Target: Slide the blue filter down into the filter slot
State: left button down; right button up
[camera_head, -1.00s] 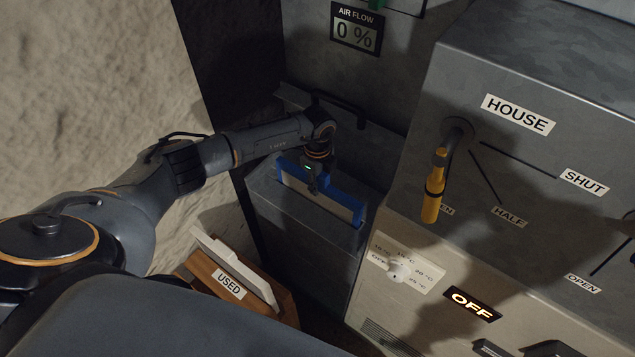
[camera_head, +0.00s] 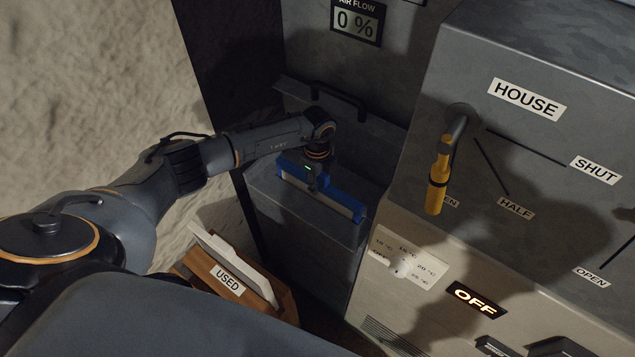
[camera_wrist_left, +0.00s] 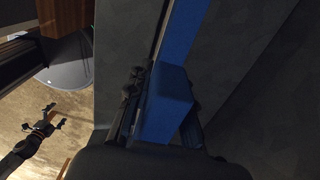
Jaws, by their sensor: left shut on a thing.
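The blue filter (camera_head: 335,190) is a blue frame with a pale lower strip. It stands in the top of the grey housing (camera_head: 300,228), its top bar and a thin pale strip showing above the housing top. The slot's edges are mostly hidden by the filter. My left gripper (camera_head: 312,183) is shut on the middle of its top bar. In the left wrist view the blue bar (camera_wrist_left: 165,102) sits between the fingers. My right gripper (camera_wrist_left: 52,116) shows small in the left wrist view, its fingers apart and empty; it is out of the head view.
A wooden bin marked USED (camera_head: 228,280) holds a pale panel (camera_head: 235,262) below my left arm. A black handle (camera_head: 338,93) is on the panel behind the filter. A cabinet with a yellow lever (camera_head: 439,175) stands on the right. The air flow display (camera_head: 357,21) reads 0 %.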

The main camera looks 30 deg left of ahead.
pick_arm(q)
jog(key=shift+f+b, duration=0.85)
jog(key=shift+f, duration=0.35)
jog(key=c, duration=1.1)
grip_release()
jog(key=shift+r, duration=0.1)
notch_tip(320, 180, up, 12)
jog(key=shift+f, duration=0.1)
